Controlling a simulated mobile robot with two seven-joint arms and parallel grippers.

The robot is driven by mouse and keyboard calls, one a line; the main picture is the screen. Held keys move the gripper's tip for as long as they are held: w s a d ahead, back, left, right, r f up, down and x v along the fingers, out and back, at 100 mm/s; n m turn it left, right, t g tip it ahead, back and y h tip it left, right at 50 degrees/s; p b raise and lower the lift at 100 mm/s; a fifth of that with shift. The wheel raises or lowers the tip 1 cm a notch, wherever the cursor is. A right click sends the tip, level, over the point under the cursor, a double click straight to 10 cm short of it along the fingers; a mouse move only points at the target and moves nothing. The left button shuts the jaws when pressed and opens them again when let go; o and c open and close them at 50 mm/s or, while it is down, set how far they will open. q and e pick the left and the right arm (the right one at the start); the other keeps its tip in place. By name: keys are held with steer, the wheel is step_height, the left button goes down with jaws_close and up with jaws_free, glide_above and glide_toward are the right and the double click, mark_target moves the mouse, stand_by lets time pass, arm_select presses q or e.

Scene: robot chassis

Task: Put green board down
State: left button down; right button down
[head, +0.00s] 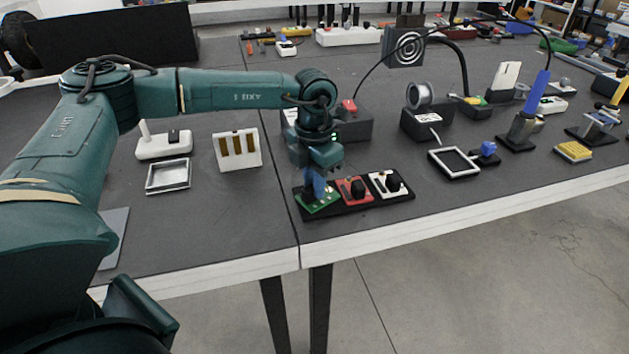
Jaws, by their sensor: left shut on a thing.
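The green board (322,204) is at the left end of a black tray (375,203) near the front edge of the table. It looks level and lies at or just above the tray; I cannot tell whether it touches. My left gripper (314,190) points down over the board and is shut on a part of it. The gripper's body hides the back of the board. A red board (345,190) with a black knob and a white board (377,188) with a black knob sit beside it on the tray. My right gripper is not in view.
A dark box (355,125) with a red button stands behind the tray. A white slotted stand (237,150) and a silver square tray (168,177) lie to the left. A black-and-white frame (453,172) lies to the right. The table's front edge (390,218) is close.

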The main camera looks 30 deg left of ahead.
arm_select(q)
steer(key=shift+f, duration=0.1)
steer(key=c, duration=1.3)
jaws_free()
